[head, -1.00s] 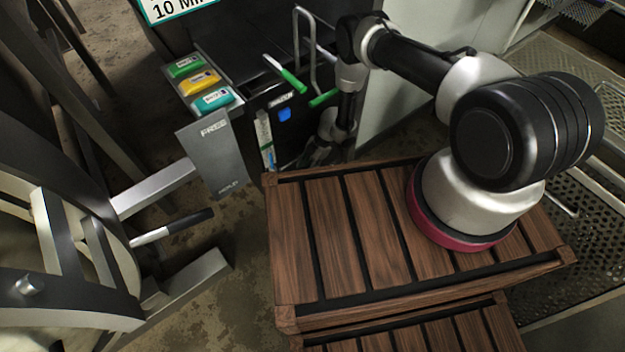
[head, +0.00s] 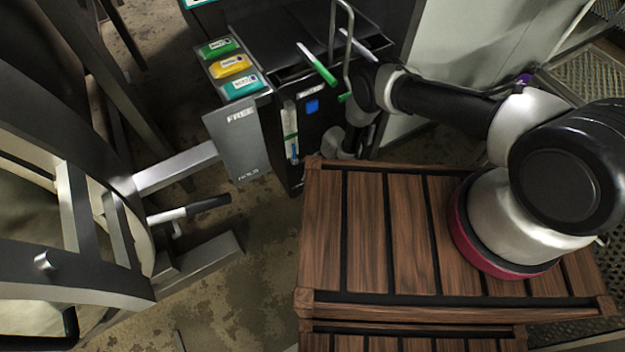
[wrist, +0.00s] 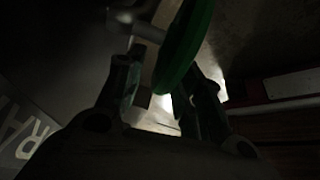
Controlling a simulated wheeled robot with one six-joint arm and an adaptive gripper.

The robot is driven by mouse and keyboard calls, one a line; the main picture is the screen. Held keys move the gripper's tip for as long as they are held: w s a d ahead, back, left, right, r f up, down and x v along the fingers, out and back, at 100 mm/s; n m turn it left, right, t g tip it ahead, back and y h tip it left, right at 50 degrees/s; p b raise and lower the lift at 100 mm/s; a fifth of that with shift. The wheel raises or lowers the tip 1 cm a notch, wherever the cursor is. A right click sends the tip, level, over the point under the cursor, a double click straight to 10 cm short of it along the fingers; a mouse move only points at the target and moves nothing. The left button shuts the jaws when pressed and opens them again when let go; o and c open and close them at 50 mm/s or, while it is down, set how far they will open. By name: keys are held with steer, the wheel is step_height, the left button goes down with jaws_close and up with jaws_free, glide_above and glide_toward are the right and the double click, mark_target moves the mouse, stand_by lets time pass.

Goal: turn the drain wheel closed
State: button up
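The green drain wheel (wrist: 187,45) shows edge-on and close up in the wrist view, with a pale metal hub or stem at its upper left. My gripper (wrist: 165,95) is there too, its two dark fingers apart on either side of the wheel's lower rim. I see no clear finger contact on the rim; the picture is dark. In the head view only a small green piece (head: 345,97), likely the wheel's edge, shows beside my arm. My gripper's fingertips are hidden there, low beside the dark cabinet.
A slatted wooden stand (head: 414,230) is close to my arm. A dark cabinet (head: 300,95) carries a green-and-white lever (head: 318,65) and a bent metal rail (head: 333,30). A grey panel marked FREE (head: 240,145) and a black-handled lever (head: 190,209) stand left. Floor between is open.

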steer(key=shift+f, duration=0.1)
jaws_close()
steer(key=shift+w+d+y, duration=0.1)
steer(key=shift+w+y, duration=0.1)
steer(key=shift+y, duration=0.3)
steer(key=shift+r+g, duration=0.25)
steer(key=shift+g, duration=0.15)
jaws_free()
steer(key=v, duration=1.2)
steer(key=shift+s+d, duration=0.1)
